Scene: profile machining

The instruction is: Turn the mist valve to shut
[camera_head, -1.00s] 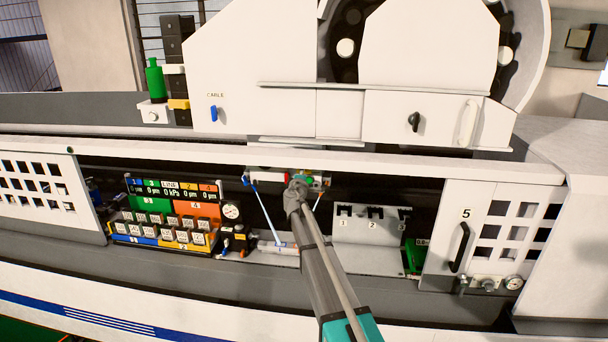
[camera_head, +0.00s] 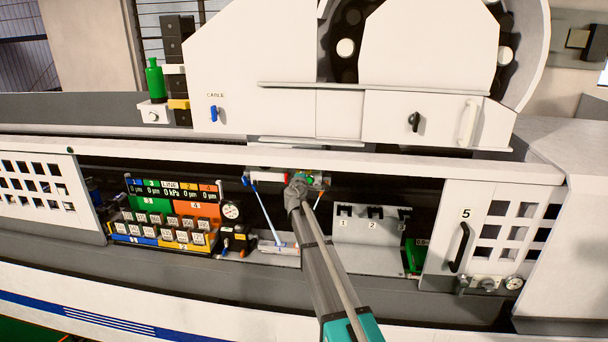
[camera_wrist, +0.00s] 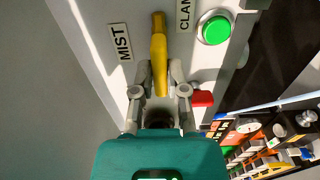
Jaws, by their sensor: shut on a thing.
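The mist valve's yellow lever (camera_wrist: 158,50) shows in the wrist view, mounted on a pale panel beside a label reading MIST (camera_wrist: 120,42). The lever runs up the picture, its lower end between my fingers. My gripper (camera_wrist: 160,76) is shut on this lower part of the lever. In the head view, my wrist (camera_head: 298,190) reaches into the machine's open bay below the white ledge. There my own arm hides the lever and my fingers.
In the wrist view, a green button (camera_wrist: 214,28) and a red part (camera_wrist: 202,98) sit close right of the lever. In the head view, a coloured gauge panel (camera_head: 170,215) is left of my arm and a numbered grey plate (camera_head: 372,240) right of it.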

